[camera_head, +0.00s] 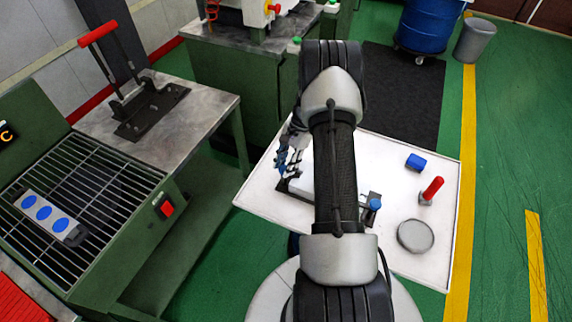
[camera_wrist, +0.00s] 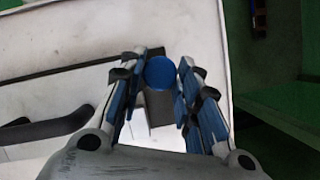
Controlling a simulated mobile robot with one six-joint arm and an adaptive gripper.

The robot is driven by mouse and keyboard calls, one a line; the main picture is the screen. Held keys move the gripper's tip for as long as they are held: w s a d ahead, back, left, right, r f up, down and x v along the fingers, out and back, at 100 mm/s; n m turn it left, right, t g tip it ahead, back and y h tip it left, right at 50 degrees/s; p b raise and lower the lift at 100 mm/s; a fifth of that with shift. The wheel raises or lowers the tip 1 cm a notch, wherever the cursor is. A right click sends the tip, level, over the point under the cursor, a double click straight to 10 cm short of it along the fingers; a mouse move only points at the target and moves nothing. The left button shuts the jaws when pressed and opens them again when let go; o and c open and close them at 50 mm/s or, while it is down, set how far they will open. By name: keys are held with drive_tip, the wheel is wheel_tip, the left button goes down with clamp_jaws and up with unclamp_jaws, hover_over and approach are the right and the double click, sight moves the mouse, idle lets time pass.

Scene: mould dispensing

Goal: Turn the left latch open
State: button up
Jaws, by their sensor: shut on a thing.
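The left latch has a round blue knob (camera_wrist: 160,72), which shows between my fingertips in the wrist view, with a dark bracket (camera_wrist: 158,105) under it. My gripper (camera_head: 289,165) is shut on this knob at the left end of the mould; in the wrist view its two fingers (camera_wrist: 163,85) stand on either side of it. In the head view my arm hides most of the pale mould (camera_head: 302,184). The other latch (camera_head: 373,204), also with a blue knob, stands at the right of the mould. The left latch's exact angle is hard to tell.
The white table (camera_head: 450,215) also holds a blue cylinder (camera_head: 416,162), a red-handled tool (camera_head: 431,190) and a grey disc (camera_head: 415,236). At left are a wire rack (camera_head: 110,195) bearing a tray with blue circles (camera_head: 46,217), and a red-handled press (camera_head: 148,104).

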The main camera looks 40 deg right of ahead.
drive_tip(key=n+g, duration=0.1)
drive_tip(key=n, duration=0.2)
drive_tip(key=shift+w+n, duration=0.15)
drive_tip(key=shift+n, duration=0.25)
drive_tip(key=n, duration=0.1)
drive_tip(key=n+g+h, duration=0.1)
drive_tip(key=n, duration=0.1)
drive_tip(key=shift+w+a+n+g+b, duration=0.1)
drive_tip(key=shift+w+n+g+b, duration=0.05)
drive_tip(key=shift+n+g+b, duration=0.15)
drive_tip(key=n+h, duration=0.1)
drive_tip(key=n, duration=0.2)
drive_tip(key=n+g, duration=0.1)
drive_tip(key=n, duration=0.1)
drive_tip(key=shift+w+a+n+h, duration=0.1)
drive_tip(key=shift+a+n+h, duration=0.05)
drive_tip(key=shift+n+h, duration=0.25)
drive_tip(key=shift+g, duration=0.3)
drive_tip(key=o, duration=1)
drive_tip(key=shift+o, duration=0.2)
